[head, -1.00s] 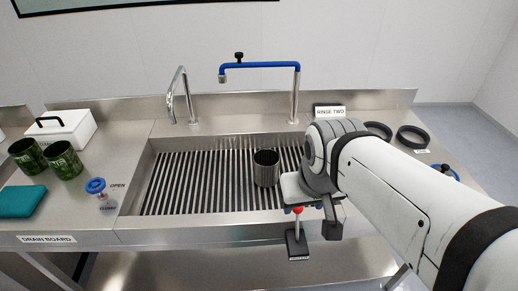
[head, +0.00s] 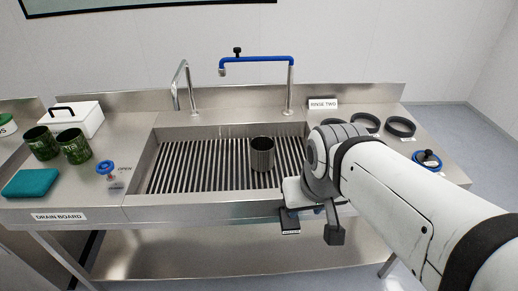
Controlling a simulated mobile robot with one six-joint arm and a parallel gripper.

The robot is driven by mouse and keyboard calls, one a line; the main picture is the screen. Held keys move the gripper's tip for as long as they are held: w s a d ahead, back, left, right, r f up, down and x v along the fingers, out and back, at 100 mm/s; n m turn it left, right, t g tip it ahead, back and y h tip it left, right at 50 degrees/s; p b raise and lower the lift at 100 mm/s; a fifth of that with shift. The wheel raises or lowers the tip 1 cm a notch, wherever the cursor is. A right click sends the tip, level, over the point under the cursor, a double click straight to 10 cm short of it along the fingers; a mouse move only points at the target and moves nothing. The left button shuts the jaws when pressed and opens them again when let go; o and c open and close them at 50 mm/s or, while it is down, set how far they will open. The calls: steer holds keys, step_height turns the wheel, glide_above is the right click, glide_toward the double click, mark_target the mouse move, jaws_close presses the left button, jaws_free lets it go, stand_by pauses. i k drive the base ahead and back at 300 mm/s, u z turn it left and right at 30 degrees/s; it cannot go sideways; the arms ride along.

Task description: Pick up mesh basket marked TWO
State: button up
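A dark grey metal cylinder (head: 262,154), open at the top, stands upright on the slatted floor of the sink (head: 190,165). It may be the mesh basket, but I can read no TWO on it. My gripper (head: 312,227) is in front of the sink's front edge, to the right of and nearer than the cylinder. Its two dark fingers are spread apart with nothing seen between them. My arm and wrist hide the right end of the sink.
A curved tap (head: 182,88) and a blue-armed tap (head: 255,59) rise behind the sink. A RINSE TWO sign (head: 323,104) and black rings (head: 400,126) are at right. Green cups (head: 74,146), a teal block (head: 30,183) and a blue valve knob (head: 105,168) are at left.

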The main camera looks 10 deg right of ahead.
mark_target(261, 148)
steer(key=z, duration=0.5)
steer(key=i, duration=0.85)
steer(key=u, duration=0.3)
